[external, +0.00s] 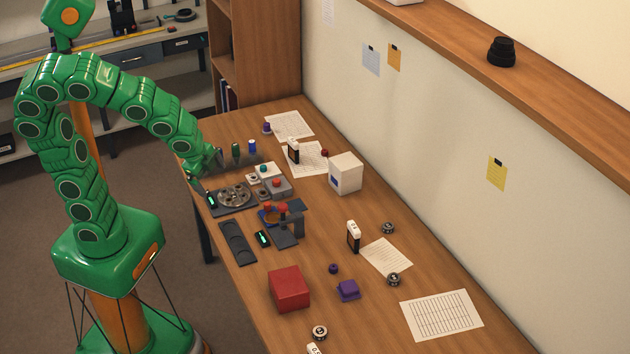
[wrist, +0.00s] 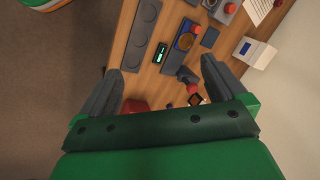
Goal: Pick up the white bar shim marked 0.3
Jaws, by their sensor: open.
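Several small upright bars with white tops and dark faces stand on the table in the external view: one at the back (external: 293,150), one right of the middle (external: 353,237), and one cut off at the bottom edge (external: 314,348). Their markings are too small to read surely, so I cannot tell which is the 0.3 shim. My gripper (external: 213,162) is above the table's left edge, near the round dark fixture, apart from all the bars. In the wrist view my gripper (wrist: 160,88) is open, its two fingers wide apart with nothing held between them.
A white box (external: 345,173), a red block (external: 289,289), a purple block (external: 348,290) and a grey press-like fixture (external: 290,222) stand on the table. A dark tray with round recesses (external: 237,242) lies at the left edge. Paper sheets (external: 442,314) lie towards the wall.

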